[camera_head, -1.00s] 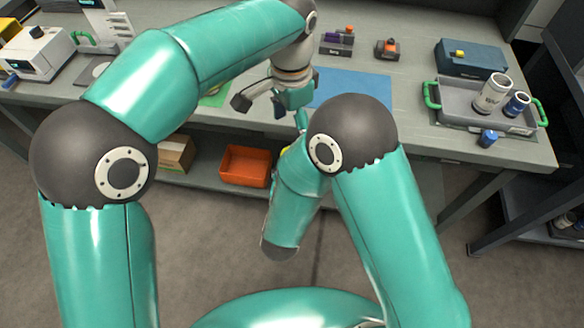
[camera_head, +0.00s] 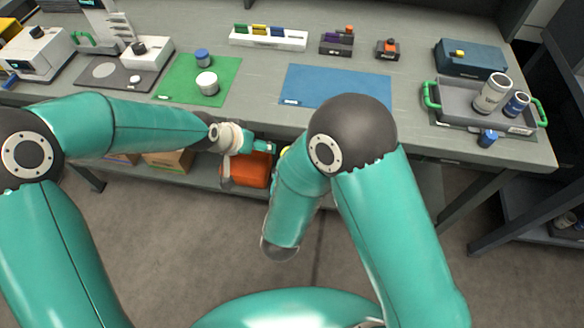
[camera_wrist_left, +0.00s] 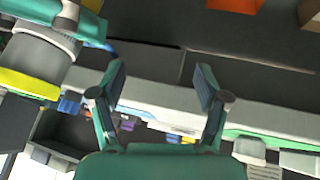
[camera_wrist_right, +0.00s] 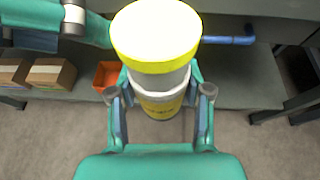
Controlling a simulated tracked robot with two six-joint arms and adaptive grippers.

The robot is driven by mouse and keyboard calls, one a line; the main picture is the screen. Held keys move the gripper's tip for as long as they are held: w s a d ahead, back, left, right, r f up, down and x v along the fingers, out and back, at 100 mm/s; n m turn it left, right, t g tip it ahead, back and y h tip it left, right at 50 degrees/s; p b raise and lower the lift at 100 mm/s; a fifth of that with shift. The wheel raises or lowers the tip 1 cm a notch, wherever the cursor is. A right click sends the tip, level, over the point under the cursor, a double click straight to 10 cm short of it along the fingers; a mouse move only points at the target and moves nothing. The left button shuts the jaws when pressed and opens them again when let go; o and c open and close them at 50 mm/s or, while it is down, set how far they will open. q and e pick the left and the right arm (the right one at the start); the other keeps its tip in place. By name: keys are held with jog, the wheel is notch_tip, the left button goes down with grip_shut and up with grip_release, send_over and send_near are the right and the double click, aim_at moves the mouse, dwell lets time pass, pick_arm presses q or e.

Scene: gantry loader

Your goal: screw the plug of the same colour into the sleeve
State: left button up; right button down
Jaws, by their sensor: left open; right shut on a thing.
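My right gripper (camera_wrist_right: 160,105) is shut on a white sleeve (camera_wrist_right: 160,78) with a yellow end and a yellow band, held clear of the floor in the right wrist view. In the head view my right elbow hides that gripper; only a speck of yellow shows beside it. My left gripper (camera_wrist_left: 160,88) is open and empty. In the head view the left gripper (camera_head: 264,147) is in front of the bench edge, near my right arm.
A green mat (camera_head: 180,85) bears a white and a blue piece. The blue mat (camera_head: 340,88) is bare. A grey tray (camera_head: 455,100) at right holds two cylinders; a blue piece (camera_head: 488,138) is by its front. An orange bin (camera_head: 248,170) is below the bench.

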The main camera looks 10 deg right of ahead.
pick_arm(q)
jog(key=s+a+f+n+g, duration=0.2)
jog(key=s+a+f+n, duration=0.1)
jog(key=s+f, duration=0.7)
jog(key=s+a+f+n+g, duration=0.2)
jog(key=s+a+f, duration=0.3)
jog(key=s+f, duration=0.5)
jog(key=s, duration=0.4)
jog(key=shift+n+y, duration=0.3)
jog(key=shift+n, duration=0.1)
jog(key=shift+w+a, duration=0.1)
pick_arm(e)
jog(key=shift+r, duration=0.15)
jog(key=s+d+r+m+g+h, duration=0.1)
jog(key=d+m+g+h, duration=0.3)
jog(key=d+m+h, duration=0.4)
jog(key=s+d, duration=0.1)
jog(key=d, duration=0.6)
jog(key=shift+d+r+g, duration=0.2)
jog(key=shift+r+g, duration=0.2)
